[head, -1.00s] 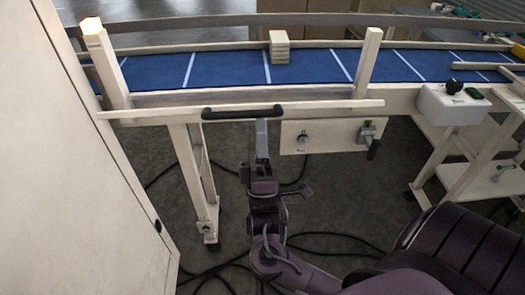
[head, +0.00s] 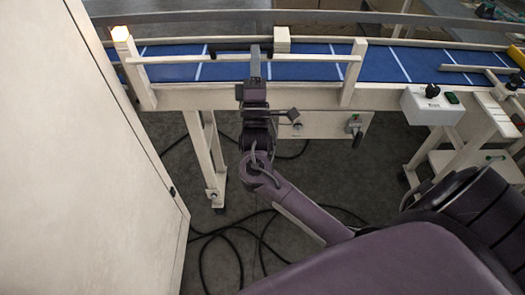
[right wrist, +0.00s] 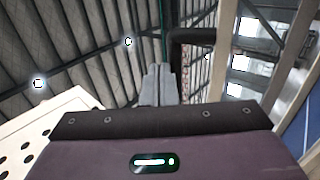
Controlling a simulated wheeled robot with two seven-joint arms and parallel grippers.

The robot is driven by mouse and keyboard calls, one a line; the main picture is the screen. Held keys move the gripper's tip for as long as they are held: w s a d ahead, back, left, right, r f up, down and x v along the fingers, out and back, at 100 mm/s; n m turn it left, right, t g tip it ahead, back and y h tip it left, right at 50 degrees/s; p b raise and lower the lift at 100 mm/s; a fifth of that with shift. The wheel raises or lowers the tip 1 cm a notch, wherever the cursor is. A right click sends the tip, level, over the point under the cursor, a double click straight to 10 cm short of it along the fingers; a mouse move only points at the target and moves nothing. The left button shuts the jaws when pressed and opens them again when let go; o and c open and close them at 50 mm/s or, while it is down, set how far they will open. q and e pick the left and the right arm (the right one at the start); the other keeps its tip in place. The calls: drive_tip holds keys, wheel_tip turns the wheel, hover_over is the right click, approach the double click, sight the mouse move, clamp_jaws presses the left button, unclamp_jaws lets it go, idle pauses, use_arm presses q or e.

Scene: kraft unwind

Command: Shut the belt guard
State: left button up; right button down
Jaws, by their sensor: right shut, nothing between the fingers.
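The belt guard is a pale bar (head: 185,60) with a black handle (head: 228,44), in front of the blue belt. It spans between the left post (head: 139,78) and the right post (head: 353,75). I cannot tell whether it is fully seated against them. My right gripper (head: 255,52) is upright at the bar, near the right part of the handle, with its fingers together and empty. In the right wrist view the shut fingers (right wrist: 158,85) stand beside the dark handle (right wrist: 192,37); contact is unclear. My left gripper is out of view.
A control box (head: 430,105) with a black knob stands at the right. A large pale panel (head: 85,150) fills the left. Cables (head: 235,235) lie on the floor.

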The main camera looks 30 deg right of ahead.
drive_tip(key=w+d+r+b, duration=0.1)
drive_tip(key=w+d+r, duration=0.2)
drive_tip(key=w+d, duration=0.2)
drive_tip(key=shift+w+r+b, duration=0.15)
drive_tip(key=shift+w+b, duration=0.2)
drive_tip(key=shift+w, duration=1.55)
drive_tip(key=shift+d, duration=0.15)
